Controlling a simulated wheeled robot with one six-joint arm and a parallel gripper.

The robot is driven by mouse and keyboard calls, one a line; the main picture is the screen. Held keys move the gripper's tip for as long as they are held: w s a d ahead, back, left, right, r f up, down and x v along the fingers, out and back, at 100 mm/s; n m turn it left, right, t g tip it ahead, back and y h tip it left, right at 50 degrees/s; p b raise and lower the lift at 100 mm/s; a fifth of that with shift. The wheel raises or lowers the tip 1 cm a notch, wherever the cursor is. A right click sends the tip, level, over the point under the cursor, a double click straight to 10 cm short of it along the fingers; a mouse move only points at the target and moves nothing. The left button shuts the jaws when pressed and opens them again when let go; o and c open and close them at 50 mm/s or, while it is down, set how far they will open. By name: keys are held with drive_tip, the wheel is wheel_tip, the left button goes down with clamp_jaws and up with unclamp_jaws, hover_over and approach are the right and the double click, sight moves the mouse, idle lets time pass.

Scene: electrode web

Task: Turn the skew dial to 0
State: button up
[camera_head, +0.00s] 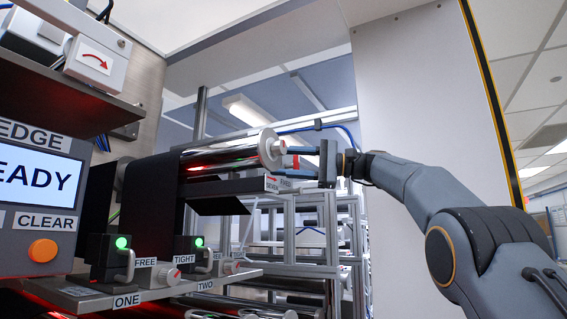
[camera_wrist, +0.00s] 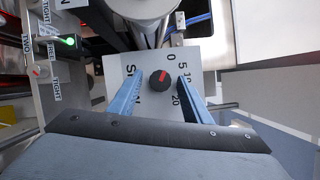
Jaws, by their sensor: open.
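The skew dial (camera_wrist: 159,80) is a round black knob with a red pointer mark, on a pale plate (camera_wrist: 129,67) in the wrist view. The plate carries the numbers 0, 5, 10 and 20 on the right of the knob, and partly covered lettering on the left. The red mark slants toward the upper right, roughly the side of 0 and 5; its exact reading is too small to tell. My gripper (camera_wrist: 160,77) is open, its two blue fingers on either side of the knob, with gaps visible. In the head view my gripper (camera_head: 311,163) is at the roller's right end.
A shiny roller (camera_head: 230,150) with a dark web (camera_head: 153,198) lies left of my gripper. Two clamps with green lights (camera_head: 122,242) stand on a ledge at lower left, beside a READY screen (camera_head: 38,180). A white panel (camera_head: 410,80) stands behind my arm.

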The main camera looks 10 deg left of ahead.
drive_tip(key=d+b, duration=0.1)
drive_tip(key=d, duration=0.6)
drive_tip(key=shift+w+d+f+b, duration=0.2)
drive_tip(key=shift+d+f+b, duration=0.1)
drive_tip(key=shift+f+b, duration=0.1)
drive_tip(key=shift+d, duration=0.1)
